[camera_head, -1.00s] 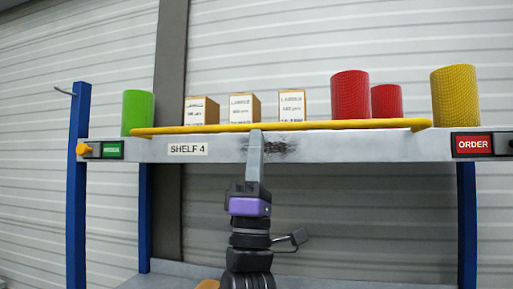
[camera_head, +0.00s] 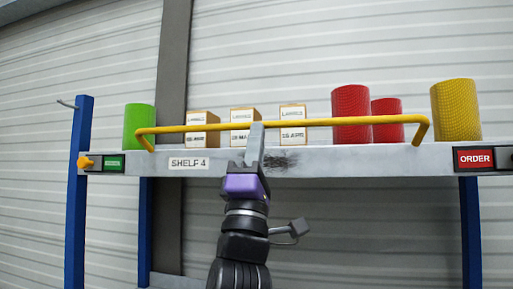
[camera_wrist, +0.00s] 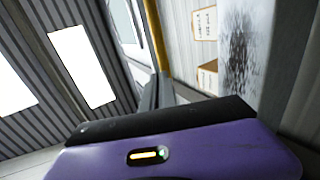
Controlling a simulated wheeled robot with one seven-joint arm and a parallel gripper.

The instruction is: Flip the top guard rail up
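The top guard rail (camera_head: 210,128) is a yellow bar with bent ends. In the head view it stands raised above the front edge of Shelf 4 (camera_head: 330,160), passing in front of the boxes and cylinders. My gripper (camera_head: 257,126) comes up from below, in front of the shelf edge. Its grey fingers look close together, and their tips overlap the middle of the rail. In the wrist view the rail (camera_wrist: 153,35) runs down to the finger tips (camera_wrist: 158,78). Whether the rail lies between the fingers or only against them is hidden.
Several boxes (camera_head: 243,117), a green cylinder (camera_head: 138,122), two red cylinders (camera_head: 350,110) and a yellow one (camera_head: 456,110) stand on the shelf. Blue posts (camera_head: 78,200) bear it at the sides. A red ORDER sign (camera_head: 475,158) is at the right.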

